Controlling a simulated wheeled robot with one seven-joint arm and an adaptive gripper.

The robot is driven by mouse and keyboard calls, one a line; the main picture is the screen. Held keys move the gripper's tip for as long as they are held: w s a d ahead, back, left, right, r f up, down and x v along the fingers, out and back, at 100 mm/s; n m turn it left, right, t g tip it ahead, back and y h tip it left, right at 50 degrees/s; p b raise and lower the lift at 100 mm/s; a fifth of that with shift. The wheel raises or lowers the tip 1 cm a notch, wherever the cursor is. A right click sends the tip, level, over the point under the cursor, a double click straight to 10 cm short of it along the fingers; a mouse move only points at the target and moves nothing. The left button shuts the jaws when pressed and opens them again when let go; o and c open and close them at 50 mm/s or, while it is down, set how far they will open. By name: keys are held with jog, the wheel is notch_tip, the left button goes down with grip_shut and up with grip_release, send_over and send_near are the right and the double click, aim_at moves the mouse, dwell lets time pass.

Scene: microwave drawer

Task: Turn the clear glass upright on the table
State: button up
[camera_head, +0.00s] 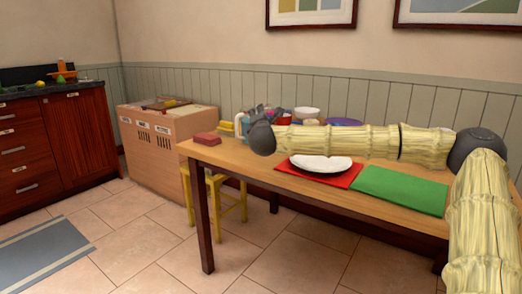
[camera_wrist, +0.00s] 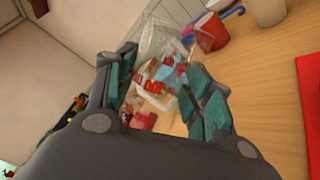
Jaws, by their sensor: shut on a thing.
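The clear glass (camera_wrist: 158,38) shows in the wrist view between and beyond the teal finger pads of my gripper (camera_wrist: 165,77). My gripper is shut on it. The glass looks tilted in this view, and I cannot tell its exact angle to the table. Red and white patterned shapes show through or behind it. In the head view my gripper (camera_head: 243,124) is over the far left part of the wooden table (camera_head: 232,158), and my own wrist and arm hide most of the glass there.
A red cup (camera_wrist: 209,30) and a pale cup (camera_wrist: 268,10) stand beyond the glass. A white plate (camera_head: 320,163) sits on a red mat (camera_head: 345,182), beside a green mat (camera_head: 402,190). Bowls (camera_head: 307,113) stand behind my arm.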

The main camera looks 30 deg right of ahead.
jog(key=shift+f+m+b, duration=0.2)
jog(key=shift+m+b, duration=1)
jog(key=shift+b, duration=1.3)
jog(key=shift+f+m+b, duration=0.15)
jog(key=shift+m+b, duration=1.05)
jog(key=shift+b, duration=1.7)
jog(key=shift+r+m, duration=0.1)
jog(key=shift+m, duration=0.2)
jog(key=shift+r+b, duration=0.25)
jog(key=shift+b, duration=0.05)
jog(key=shift+f+m+b, duration=0.3)
jog(key=shift+b, duration=0.75)
